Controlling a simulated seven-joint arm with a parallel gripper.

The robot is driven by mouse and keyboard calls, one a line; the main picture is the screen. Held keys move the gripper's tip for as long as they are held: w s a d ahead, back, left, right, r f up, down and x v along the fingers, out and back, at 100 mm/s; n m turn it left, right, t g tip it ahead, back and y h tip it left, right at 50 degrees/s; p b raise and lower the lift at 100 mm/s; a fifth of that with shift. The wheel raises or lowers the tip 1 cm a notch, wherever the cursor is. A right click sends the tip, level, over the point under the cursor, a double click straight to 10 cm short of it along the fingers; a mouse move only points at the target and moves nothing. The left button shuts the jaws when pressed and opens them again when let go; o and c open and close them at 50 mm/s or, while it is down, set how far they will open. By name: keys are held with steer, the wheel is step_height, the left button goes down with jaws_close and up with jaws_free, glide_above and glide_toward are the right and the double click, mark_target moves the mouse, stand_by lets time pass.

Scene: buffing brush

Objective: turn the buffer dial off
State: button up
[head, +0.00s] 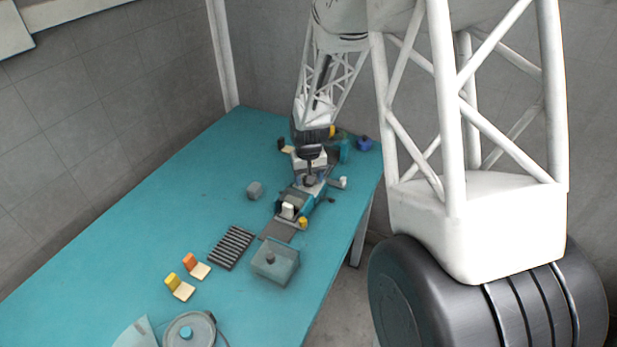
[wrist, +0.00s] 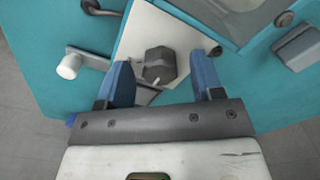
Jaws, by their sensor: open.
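A dark, faceted dial (wrist: 158,64) with a small pale pointer at its lower edge sits on a white plate (wrist: 185,42) in the wrist view. My gripper (wrist: 165,72) is open, its two blue fingers apart on the left and right of the dial, with a gap on each side. I cannot tell how far the fingertips stand above the plate. In the head view my gripper (head: 309,168) points down over the teal and grey buffer machine (head: 318,190) near the table's right edge. My arm hides part of the machine there.
A lever with a white knob (wrist: 70,66) lies left of the plate. The table's left half is mostly clear.

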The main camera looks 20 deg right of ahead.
steer(key=shift+r, duration=0.1)
steer(key=shift+r, duration=3.8)
steer(key=shift+s+r, duration=0.15)
steer(key=shift+r, duration=0.05)
steer(key=s+a+r+t, duration=0.1)
steer(key=s+a+r, duration=0.1)
steer(key=s+r, duration=0.4)
steer(key=s+a+r, duration=0.2)
steer(key=s+r, duration=0.4)
steer(key=s, duration=1)
steer(key=s+a+r+n+t, duration=0.1)
steer(key=s+a+r, duration=0.1)
steer(key=s+r, duration=0.5)
steer(key=s, duration=0.4)
steer(key=shift+s+a+t, duration=0.3)
steer(key=shift+s+a, duration=0.05)
steer(key=shift+s, duration=0.05)
